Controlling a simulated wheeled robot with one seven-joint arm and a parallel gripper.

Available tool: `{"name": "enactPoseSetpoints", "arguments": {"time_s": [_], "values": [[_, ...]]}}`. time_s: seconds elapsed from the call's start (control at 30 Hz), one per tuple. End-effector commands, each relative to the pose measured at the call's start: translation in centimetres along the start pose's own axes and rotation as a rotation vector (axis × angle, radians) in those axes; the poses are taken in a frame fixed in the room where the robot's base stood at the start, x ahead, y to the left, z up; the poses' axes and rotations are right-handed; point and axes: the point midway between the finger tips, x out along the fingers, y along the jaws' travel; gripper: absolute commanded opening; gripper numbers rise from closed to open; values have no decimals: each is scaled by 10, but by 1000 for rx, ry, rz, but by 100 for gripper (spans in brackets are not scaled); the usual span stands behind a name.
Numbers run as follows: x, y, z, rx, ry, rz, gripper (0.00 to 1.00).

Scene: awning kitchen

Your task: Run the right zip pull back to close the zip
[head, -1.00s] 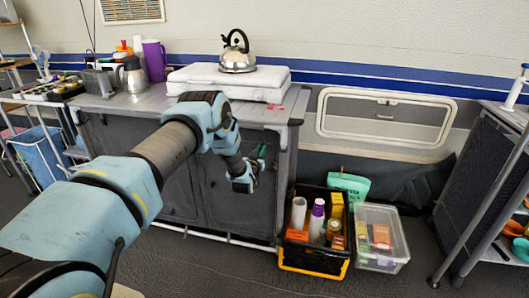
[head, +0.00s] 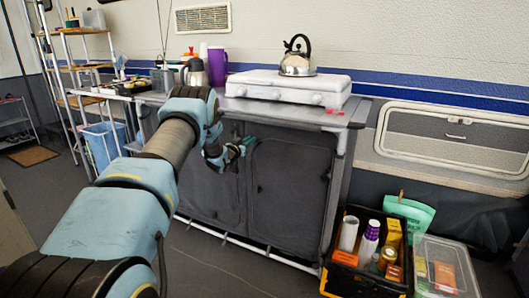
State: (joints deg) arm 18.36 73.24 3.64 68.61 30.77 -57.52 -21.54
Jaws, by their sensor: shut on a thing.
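The fabric-fronted kitchen cabinet (head: 290,195) stands ahead with two dark grey panels on its front. The right panel has an outlined seam with rounded upper corners, and its fabric hangs flat across the front. My gripper (head: 245,145) is at the upper left of this right panel, close to the strip between the two panels. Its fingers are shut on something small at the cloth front. The right zip pull is too small to make out and is covered by the fingers.
A white stove (head: 285,87) with a steel kettle (head: 297,57) stands on the cabinet top. A black and yellow crate (head: 345,284) and a clear box (head: 445,285) stand on the floor at the right. Open floor lies before the cabinet.

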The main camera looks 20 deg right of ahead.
Motion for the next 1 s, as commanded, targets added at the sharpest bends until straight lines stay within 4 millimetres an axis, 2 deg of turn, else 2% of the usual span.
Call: {"name": "enactPoseSetpoints", "arguments": {"time_s": [0.1,0.2,0.63,0.67,0.7,0.9,1.0], "values": [[0,-16,2,1,1,-2,0],[0,-21,0,0,1,0,0],[0,-28,-2,1,2,-5,0],[0,-28,-3,1,2,-5,16],[0,-28,-3,1,3,-5,20],[0,-27,-2,1,2,-3,43],[0,-26,-2,0,2,-2,44]]}}
